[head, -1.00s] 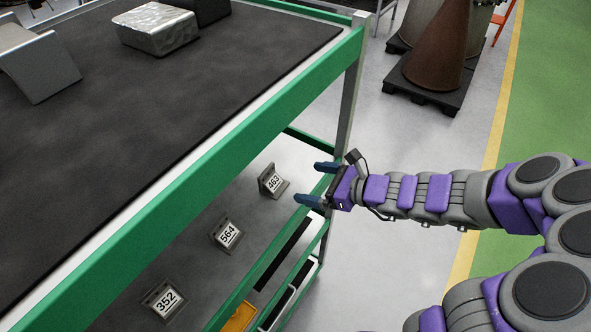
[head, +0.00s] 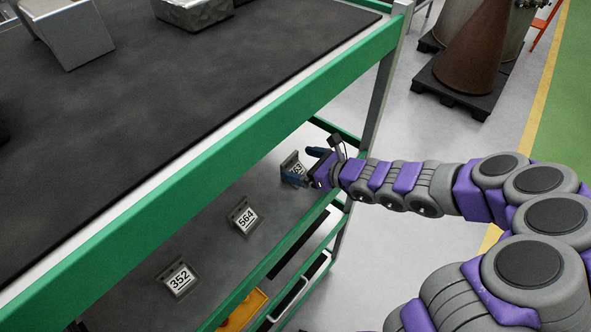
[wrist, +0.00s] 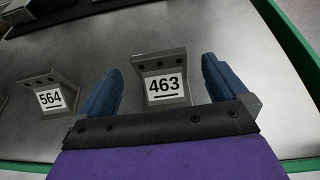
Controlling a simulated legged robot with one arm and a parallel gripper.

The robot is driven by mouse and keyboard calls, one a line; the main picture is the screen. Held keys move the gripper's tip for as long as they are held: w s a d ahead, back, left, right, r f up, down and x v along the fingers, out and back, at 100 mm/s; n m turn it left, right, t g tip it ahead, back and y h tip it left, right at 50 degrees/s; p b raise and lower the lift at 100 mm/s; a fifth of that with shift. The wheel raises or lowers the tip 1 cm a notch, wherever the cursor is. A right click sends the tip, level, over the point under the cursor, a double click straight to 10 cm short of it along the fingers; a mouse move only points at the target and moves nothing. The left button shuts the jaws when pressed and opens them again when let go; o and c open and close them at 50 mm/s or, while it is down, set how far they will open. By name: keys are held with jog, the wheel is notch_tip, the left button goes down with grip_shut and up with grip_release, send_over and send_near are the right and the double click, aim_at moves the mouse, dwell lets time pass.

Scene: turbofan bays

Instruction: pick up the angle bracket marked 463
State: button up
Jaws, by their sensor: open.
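The angle bracket marked 463 (wrist: 162,78) is a grey metal piece with a white number label, standing on the grey lower shelf. In the wrist view it sits between and just ahead of the two blue fingers of my gripper (wrist: 160,88), which are open with a gap on each side. In the head view my gripper (head: 304,166) reaches in over the shelf edge and partly covers the bracket 463 (head: 292,163). I cannot tell from the views whether a finger touches it.
Bracket 564 (head: 243,216) and bracket 352 (head: 178,278) stand in a row on the same shelf. The green upper rail (head: 230,137) and dark tabletop (head: 200,85) lie above the shelf. A yellow tray (head: 243,310) is below. A post (head: 378,95) stands at the corner.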

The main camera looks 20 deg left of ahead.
aim_at(291, 162)
jog(key=shift+w+a+f, duration=0.1)
jog(key=shift+a+f, duration=0.15)
jog(key=shift+a, duration=0.4)
jog(key=shift+a+f, duration=0.2)
jog(key=shift+a, duration=0.4)
jog(key=shift+w+a+f+b, duration=0.3)
jog(key=shift+w+a+f, duration=0.55)
jog(key=shift+a, duration=0.2)
jog(key=shift+w+a+f, duration=0.1)
jog(key=shift+a+f, duration=0.05)
jog(key=shift+a, duration=0.45)
jog(key=shift+a, duration=0.15)
jog(key=shift+c, duration=1)
jog(key=shift+d, duration=0.25)
jog(key=c, duration=0.6)
jog(key=shift+c, duration=1.3)
jog(key=shift+a, duration=0.1)
